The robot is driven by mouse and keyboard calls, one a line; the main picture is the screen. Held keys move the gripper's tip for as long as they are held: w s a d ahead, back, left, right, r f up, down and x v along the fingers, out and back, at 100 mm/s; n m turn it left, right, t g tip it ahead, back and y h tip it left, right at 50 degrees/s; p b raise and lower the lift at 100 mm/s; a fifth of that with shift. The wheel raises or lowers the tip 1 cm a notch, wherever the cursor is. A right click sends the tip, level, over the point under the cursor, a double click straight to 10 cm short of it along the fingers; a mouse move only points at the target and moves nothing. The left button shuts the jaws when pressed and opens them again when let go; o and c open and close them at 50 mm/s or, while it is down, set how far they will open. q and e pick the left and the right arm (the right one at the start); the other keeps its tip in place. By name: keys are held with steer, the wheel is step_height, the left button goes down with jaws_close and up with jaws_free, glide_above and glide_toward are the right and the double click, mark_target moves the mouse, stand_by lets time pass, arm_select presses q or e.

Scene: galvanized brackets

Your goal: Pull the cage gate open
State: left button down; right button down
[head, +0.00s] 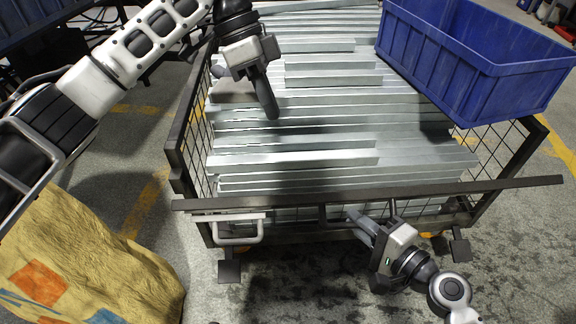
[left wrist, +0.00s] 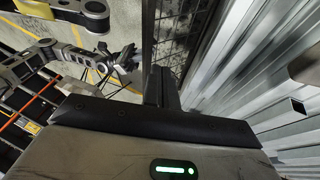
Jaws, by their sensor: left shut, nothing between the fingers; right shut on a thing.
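The cage gate (head: 480,190) is the dark barred front of a wheeled cage, with a long top rail across the lower middle of the head view. A dark handle (head: 324,214) hangs below the rail near its middle. My right gripper (head: 354,215) is in front of the gate and shut on this handle; its fingers partly hide the grip. I cannot tell whether the gate stands ajar. My left gripper (head: 271,110) is shut and empty, pointing down over the brackets at the cage's left part. Its fingers show in the left wrist view (left wrist: 161,86) beside a dark cage post.
Galvanized brackets (head: 300,140) fill the cage in stacked rows. A blue crate (head: 470,60) sits over its back right. A light grey bar handle (head: 238,232) is at the front left. A yellow patterned sack (head: 90,260) stands at lower left. Floor in front is clear.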

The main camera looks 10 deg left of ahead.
steer(key=shift+w+d, duration=0.1)
arm_select(q)
steer(key=x, duration=0.4)
steer(key=s+x, duration=0.1)
steer(key=x, duration=0.6)
steer(key=shift+s+a+f, duration=0.15)
steer(key=shift+s+f, duration=0.1)
steer(key=shift+s, duration=0.2)
steer(key=shift+s+f, duration=0.35)
steer(key=shift+s, duration=0.15)
